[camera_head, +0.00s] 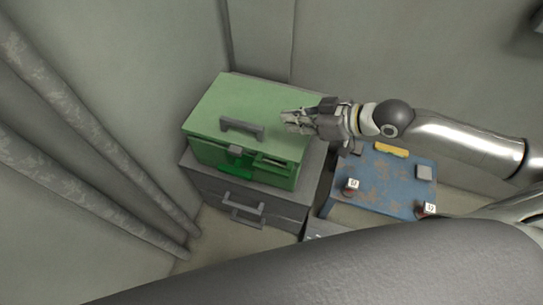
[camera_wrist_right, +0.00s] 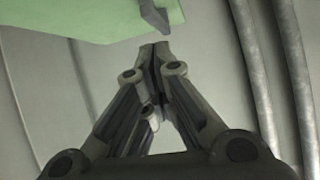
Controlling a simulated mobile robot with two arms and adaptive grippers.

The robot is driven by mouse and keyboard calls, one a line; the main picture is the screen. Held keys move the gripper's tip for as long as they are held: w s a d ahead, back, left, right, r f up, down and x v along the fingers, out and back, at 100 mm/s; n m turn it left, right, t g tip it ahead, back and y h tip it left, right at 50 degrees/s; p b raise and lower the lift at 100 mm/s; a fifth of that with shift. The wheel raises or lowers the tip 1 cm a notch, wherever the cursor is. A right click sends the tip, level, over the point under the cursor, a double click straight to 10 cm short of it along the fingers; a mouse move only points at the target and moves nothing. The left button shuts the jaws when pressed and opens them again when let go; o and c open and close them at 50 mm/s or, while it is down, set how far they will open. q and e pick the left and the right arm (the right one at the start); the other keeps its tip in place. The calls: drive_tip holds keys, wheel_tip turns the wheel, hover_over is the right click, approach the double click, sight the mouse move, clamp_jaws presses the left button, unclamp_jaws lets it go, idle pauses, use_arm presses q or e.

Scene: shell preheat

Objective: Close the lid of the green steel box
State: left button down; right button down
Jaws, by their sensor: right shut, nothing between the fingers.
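The green steel box (camera_head: 222,154) stands on a grey drawer cabinet in the head view. Its lid (camera_head: 261,108) lies over the top with a dark handle (camera_head: 242,126) on it. The lid looks down or nearly so; I cannot tell whether it is fully seated. My right gripper (camera_head: 291,121) is shut and empty, over the right part of the lid in the head view; I cannot tell if it touches. In the right wrist view the shut fingertips (camera_wrist_right: 154,50) are just below the green lid edge (camera_wrist_right: 85,18) in the picture. My left gripper is not in view.
The grey cabinet (camera_head: 210,187) with a drawer handle is under the box. To its right is a blue worn table (camera_head: 385,175) with a yellow item (camera_head: 391,149) and small labelled pieces (camera_head: 351,184). Thick pipes (camera_head: 90,125) run along the left wall.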

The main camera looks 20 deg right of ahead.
drive_tip(key=s+r+n+g, duration=0.1)
drive_tip(key=s+n+g, duration=0.15)
drive_tip(key=s, duration=0.25)
drive_tip(key=p, duration=0.1)
approach(253, 165)
drive_tip(key=shift+g+h, duration=0.4)
drive_tip(key=shift+g, duration=0.05)
drive_tip(key=w+a, duration=0.1)
drive_tip(key=w+a+r, duration=0.1)
drive_tip(key=a, duration=0.1)
drive_tip(key=shift+w+r, duration=0.2)
wheel_tip(253, 165, down, 3)
drive_tip(key=shift+s+r, duration=0.15)
drive_tip(key=shift+r, duration=0.1)
drive_tip(key=shift+f, duration=0.55)
